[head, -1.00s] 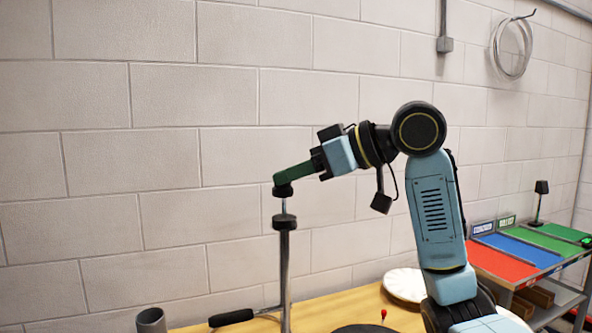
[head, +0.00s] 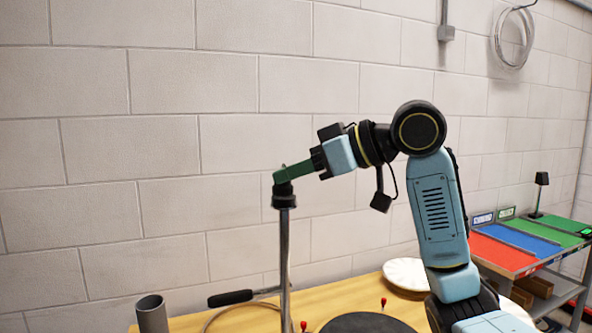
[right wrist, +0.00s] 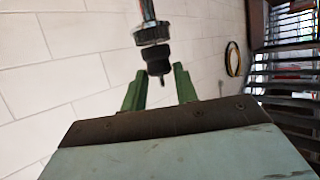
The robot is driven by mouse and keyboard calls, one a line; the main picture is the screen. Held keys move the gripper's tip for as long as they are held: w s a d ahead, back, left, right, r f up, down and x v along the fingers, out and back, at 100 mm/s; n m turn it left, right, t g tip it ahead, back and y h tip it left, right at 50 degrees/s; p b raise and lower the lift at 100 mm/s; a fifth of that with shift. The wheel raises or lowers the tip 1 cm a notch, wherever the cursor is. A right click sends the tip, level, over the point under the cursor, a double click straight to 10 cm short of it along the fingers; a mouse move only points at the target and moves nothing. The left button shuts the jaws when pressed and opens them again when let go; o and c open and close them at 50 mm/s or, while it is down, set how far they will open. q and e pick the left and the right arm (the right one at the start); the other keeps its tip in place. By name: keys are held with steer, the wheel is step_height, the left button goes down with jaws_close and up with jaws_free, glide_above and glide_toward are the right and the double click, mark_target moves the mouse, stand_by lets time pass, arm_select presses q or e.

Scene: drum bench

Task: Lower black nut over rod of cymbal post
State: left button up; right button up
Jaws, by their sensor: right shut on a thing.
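The cymbal post (head: 284,250) stands upright on the bench, with a black collar (head: 284,201) at its top. My right gripper (head: 281,175) has green fingers shut on the black nut (head: 284,187), right over the post top. In the right wrist view the nut (right wrist: 157,60) sits between the two green fingertips (right wrist: 160,80), in line with the collar (right wrist: 150,34). Almost no gap shows between nut and collar, and the rod between them is hidden. A small tip shows at the nut's far side. My left gripper is not in view.
The wooden bench (head: 370,293) carries a grey tube (head: 151,313), a black-gripped bar (head: 230,298) beside the post, a dark round pad (head: 367,324) and a white disc (head: 405,273). A shelf with coloured mats (head: 540,240) stands at right. The wall lies behind.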

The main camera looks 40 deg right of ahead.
steer(key=o, duration=1)
steer(key=b+v, duration=0.1)
steer(key=v, duration=1.2)
steer(key=shift+s+d+b, duration=0.1)
steer(key=shift+s+b, duration=0.1)
steer(key=shift+b, duration=0.2)
